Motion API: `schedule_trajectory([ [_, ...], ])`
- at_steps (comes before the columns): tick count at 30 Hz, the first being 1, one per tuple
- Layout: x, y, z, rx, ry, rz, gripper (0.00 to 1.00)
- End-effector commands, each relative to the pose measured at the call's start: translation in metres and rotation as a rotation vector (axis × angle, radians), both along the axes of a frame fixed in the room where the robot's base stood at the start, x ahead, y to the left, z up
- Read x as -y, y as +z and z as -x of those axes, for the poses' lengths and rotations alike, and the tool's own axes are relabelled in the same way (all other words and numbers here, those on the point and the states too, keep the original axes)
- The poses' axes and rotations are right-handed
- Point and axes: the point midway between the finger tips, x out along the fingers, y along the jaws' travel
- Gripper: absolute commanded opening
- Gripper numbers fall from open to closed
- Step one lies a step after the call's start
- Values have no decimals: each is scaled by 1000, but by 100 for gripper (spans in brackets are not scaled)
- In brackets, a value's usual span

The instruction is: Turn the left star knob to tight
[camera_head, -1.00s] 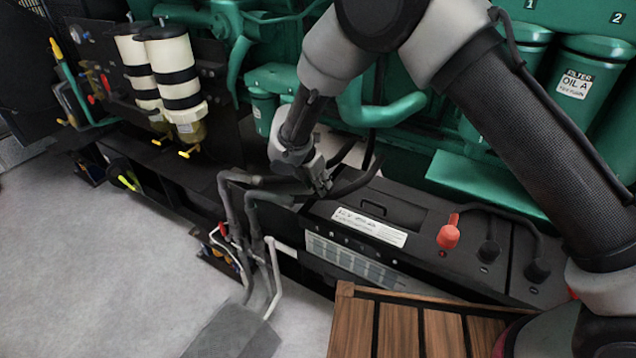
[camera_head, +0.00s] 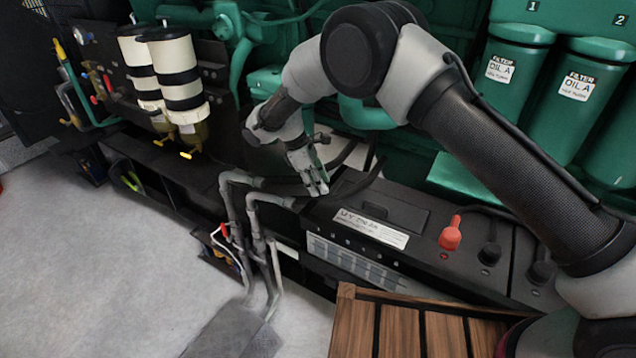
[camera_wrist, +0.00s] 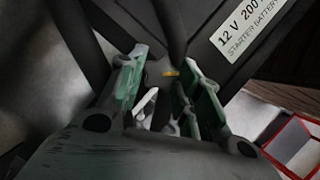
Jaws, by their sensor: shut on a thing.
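My gripper (camera_head: 318,186) reaches down behind the left end of the starter battery (camera_head: 345,213). The fingers and the dim light hide much of the knob's outline. In the head view the knob is hidden by my gripper and cannot be made out. I cannot tell from the yellow mark how tight the knob is.
Grey pipes (camera_head: 255,215) rise close to the left of my gripper. Black cables loop beside it. A red terminal cap (camera_head: 450,236) stands on the battery. A wooden slatted surface (camera_head: 400,325) is in front, and green oil filters (camera_head: 510,68) are at right. Grey floor is clear at left.

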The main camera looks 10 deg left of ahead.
Motion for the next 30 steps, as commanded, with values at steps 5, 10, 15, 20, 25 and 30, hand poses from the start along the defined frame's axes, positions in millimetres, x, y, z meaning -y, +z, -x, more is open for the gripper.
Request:
schedule_trajectory([
  [5,0,0,-2,0,-168,-1,10],
  [10,0,0,-4,0,-328,-1,10],
  [15,0,0,-5,0,-476,-1,10],
  [20,1,1,-6,1,-595,-1,10],
  [25,2,0,-6,0,-690,1,10],
  [30,2,0,-6,0,-747,1,10],
])
